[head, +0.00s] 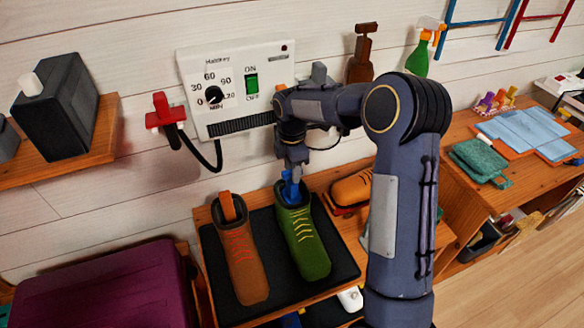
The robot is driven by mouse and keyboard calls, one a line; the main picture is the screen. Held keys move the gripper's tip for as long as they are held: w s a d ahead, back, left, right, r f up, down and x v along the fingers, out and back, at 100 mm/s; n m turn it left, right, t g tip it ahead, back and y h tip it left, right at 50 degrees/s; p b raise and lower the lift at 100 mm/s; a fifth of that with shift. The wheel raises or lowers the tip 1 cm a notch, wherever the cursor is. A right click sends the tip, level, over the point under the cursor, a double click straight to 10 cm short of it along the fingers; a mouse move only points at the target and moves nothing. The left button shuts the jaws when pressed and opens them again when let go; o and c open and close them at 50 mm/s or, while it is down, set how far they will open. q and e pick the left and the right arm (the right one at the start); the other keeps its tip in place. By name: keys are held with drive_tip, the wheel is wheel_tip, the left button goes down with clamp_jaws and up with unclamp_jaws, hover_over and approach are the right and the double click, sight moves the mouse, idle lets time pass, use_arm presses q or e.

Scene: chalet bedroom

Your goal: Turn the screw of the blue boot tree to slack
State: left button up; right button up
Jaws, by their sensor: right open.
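A green boot (305,243) with yellow laces stands on a black mat on the wooden bench. The blue boot tree (291,191) sticks up out of the boot's opening. My right gripper (291,170) points down right over the top of the blue boot tree. It is open, with its fingers close to or around the tree's top; I cannot tell whether they touch it. The screw is hidden by the gripper or too small to make out. My left gripper is not in view.
A brown boot (243,262) with an orange boot tree (227,206) stands to the left on the black mat (343,268). An orange shoe (351,188) lies behind to the right. A white control box (236,87) with dial and green switch hangs on the wall behind. A purple case (100,290) is at front left.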

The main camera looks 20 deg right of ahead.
wheel_tip(320, 180, up, 8)
drive_tip(key=shift+f, duration=0.2)
idle(0.5)
